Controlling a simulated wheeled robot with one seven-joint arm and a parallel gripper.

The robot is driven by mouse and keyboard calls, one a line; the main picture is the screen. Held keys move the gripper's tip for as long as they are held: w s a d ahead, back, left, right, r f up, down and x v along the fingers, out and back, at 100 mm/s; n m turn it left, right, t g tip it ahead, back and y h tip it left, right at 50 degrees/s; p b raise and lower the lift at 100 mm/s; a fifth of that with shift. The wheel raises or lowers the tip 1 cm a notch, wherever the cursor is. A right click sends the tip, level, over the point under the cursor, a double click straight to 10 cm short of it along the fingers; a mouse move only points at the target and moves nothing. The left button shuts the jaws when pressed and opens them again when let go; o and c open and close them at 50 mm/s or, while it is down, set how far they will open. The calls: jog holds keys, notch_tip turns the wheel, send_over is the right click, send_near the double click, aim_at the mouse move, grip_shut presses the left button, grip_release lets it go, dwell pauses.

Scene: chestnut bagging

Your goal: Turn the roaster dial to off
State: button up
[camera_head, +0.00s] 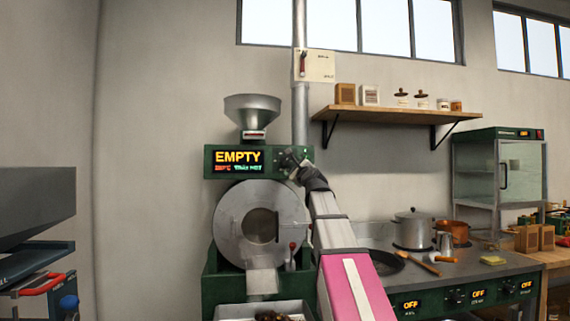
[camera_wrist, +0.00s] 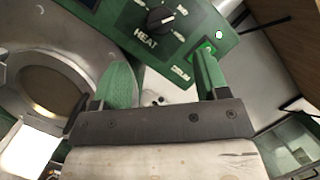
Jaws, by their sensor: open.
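The green roaster (camera_head: 210,290) stands at the centre of the head view, with a round grey drum front (camera_head: 228,225). Its panel display (camera_head: 238,157) reads EMPTY, with smaller red and green text below that is hard to read. The black dial (camera_wrist: 160,19) shows in the wrist view, on the green panel above the word HEAT. Its exact setting is too small to read. My gripper (camera_wrist: 162,62) is open, its two green fingers apart and empty, with the dial beyond the fingertips.
A green-lit button (camera_wrist: 219,35) is beside the dial, close to the right finger. A steel hopper (camera_head: 252,110) and vertical pipe (camera_head: 300,115) rise above the roaster. A tray (camera_head: 235,311) is below the drum. A shelf (camera_head: 395,113) and stove counter (camera_head: 455,275) are to the right.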

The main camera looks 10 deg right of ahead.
aim_at(286, 162)
jog(key=x, duration=1)
jog(key=shift+w, duration=0.1)
jog(key=shift+f, duration=0.1)
jog(key=c, duration=0.9)
